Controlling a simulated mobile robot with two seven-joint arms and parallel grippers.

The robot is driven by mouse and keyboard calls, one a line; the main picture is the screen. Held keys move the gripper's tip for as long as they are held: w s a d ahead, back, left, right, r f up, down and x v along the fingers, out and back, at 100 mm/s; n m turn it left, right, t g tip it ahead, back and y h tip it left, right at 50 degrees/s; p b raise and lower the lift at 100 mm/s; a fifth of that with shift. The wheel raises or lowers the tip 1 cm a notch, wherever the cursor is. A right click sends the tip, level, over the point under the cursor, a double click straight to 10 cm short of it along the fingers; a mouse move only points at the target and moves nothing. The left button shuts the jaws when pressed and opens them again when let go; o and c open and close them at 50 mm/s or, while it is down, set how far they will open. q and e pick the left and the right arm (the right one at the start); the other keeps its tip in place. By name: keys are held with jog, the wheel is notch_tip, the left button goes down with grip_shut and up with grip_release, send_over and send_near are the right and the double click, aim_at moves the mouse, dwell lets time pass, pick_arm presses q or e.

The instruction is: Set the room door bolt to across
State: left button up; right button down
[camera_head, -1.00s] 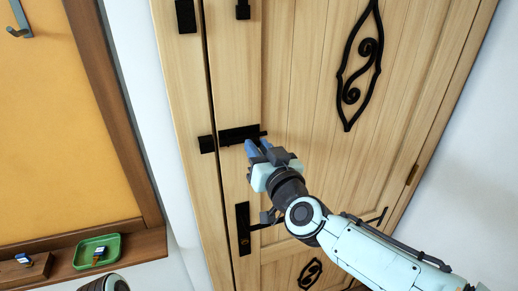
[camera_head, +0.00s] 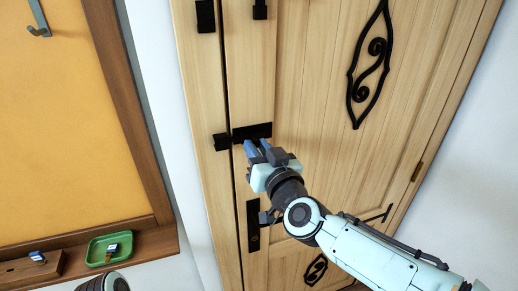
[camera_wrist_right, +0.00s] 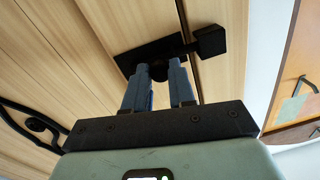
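The room door (camera_head: 310,100) is pale wood and looks closed. Its black bolt (camera_head: 252,131) sits level on the door edge, beside a black keeper block (camera_head: 221,142) on the frame. In the right wrist view the bolt plate (camera_wrist_right: 148,55) and the keeper (camera_wrist_right: 209,41) appear joined by a bar across the gap. My right gripper (camera_head: 258,148) is at the bolt. Its blue fingers stand either side of the round black knob (camera_wrist_right: 158,72), which fills the space between them. The fingers partly hide the knob in the head view. My left gripper is out of view.
A black handle plate (camera_head: 254,226) with a lever is below the bolt, close to my right wrist. Black scroll ironwork (camera_head: 369,65) is on the door. At left are an orange board (camera_head: 70,120) and a ledge with a green tray (camera_head: 93,260).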

jog(key=c, duration=0.9)
grip_release()
jog(key=shift+s+a, duration=0.15)
jog(key=shift+a, duration=0.2)
jog(key=shift+c, duration=0.2)
jog(key=shift+d, duration=0.2)
jog(key=v, duration=1.3)
jog(key=shift+s+b, duration=0.2)
jog(key=shift+b, duration=0.15)
jog(key=shift+a+f, duration=0.1)
